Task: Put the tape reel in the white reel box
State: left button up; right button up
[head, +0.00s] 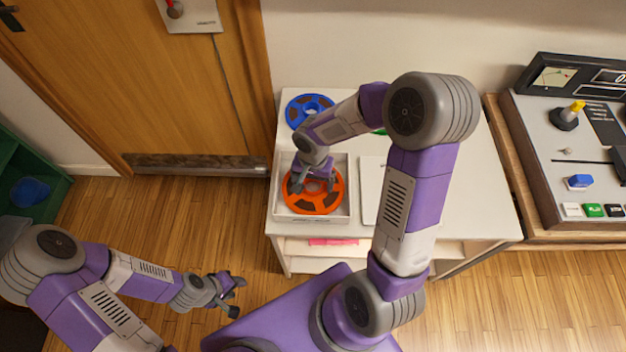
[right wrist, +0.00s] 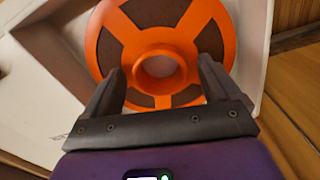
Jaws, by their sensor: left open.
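The orange tape reel (head: 316,206) with dark windows lies in the white reel box (head: 283,213), inside its low walls. In the right wrist view the reel (right wrist: 208,20) fills the upper middle, with the box wall (right wrist: 252,45) beside it. My right gripper (head: 314,184) is over the reel, open, its two fingers on either side of the raised hub (right wrist: 161,66) with a visible gap at each side. My left gripper (head: 237,297) is open and empty, low over the floor, left of the table.
A blue reel (head: 296,110) lies at the table's back left. A pale flat panel (head: 370,185) is right of the box. A control console (head: 545,150) stands at the right. A green shelf (head: 20,165) is at the far left. My right arm hides part of the table.

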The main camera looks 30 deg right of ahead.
jog(key=shift+r, duration=0.15)
notch_tip(320, 180, up, 12)
jog(key=p, duration=0.4)
jog(key=shift+s, duration=0.1)
dwell(0.5)
